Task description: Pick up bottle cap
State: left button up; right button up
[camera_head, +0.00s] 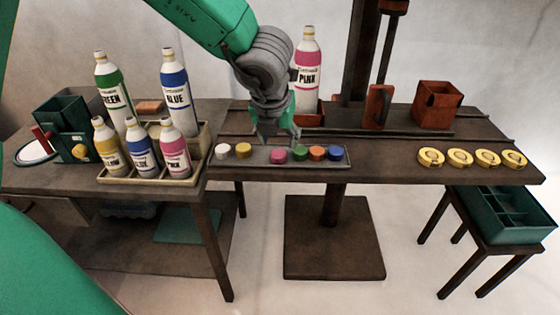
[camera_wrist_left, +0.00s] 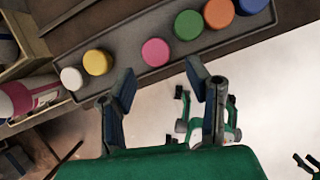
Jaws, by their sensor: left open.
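Several coloured bottle caps sit in a row in a shallow grey tray (camera_head: 262,157) on the table. They are a white cap (camera_head: 222,151), a yellow cap (camera_head: 243,150), a pink cap (camera_head: 278,155), a green cap (camera_head: 299,153), an orange cap (camera_head: 317,153) and a blue cap (camera_head: 336,153). My left gripper (camera_head: 278,138) is above the tray, near the pink cap. In the left wrist view its open, empty fingers (camera_wrist_left: 160,82) point toward the pink cap (camera_wrist_left: 155,52), which lies apart from them. My right gripper is not seen.
A large pink bottle (camera_head: 307,65) stands in a red holder behind the tray. Green, blue and smaller bottles stand in a crate (camera_head: 150,175) at left. Yellow rings (camera_head: 458,158) and a red box (camera_head: 437,104) are at right. The table between tray and rings is clear.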

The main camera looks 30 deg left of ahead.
aim_at(279, 153)
pick_arm(q)
jog(key=x, duration=0.2)
jog(key=b+x, duration=0.1)
jog(key=x, duration=0.1)
jog(key=b+x, duration=0.1)
jog(key=x, duration=0.1)
jog(key=shift+a+f, duration=0.35)
jog(key=shift+f, duration=0.05)
jog(key=shift+r, duration=0.15)
jog(key=c, duration=0.5)
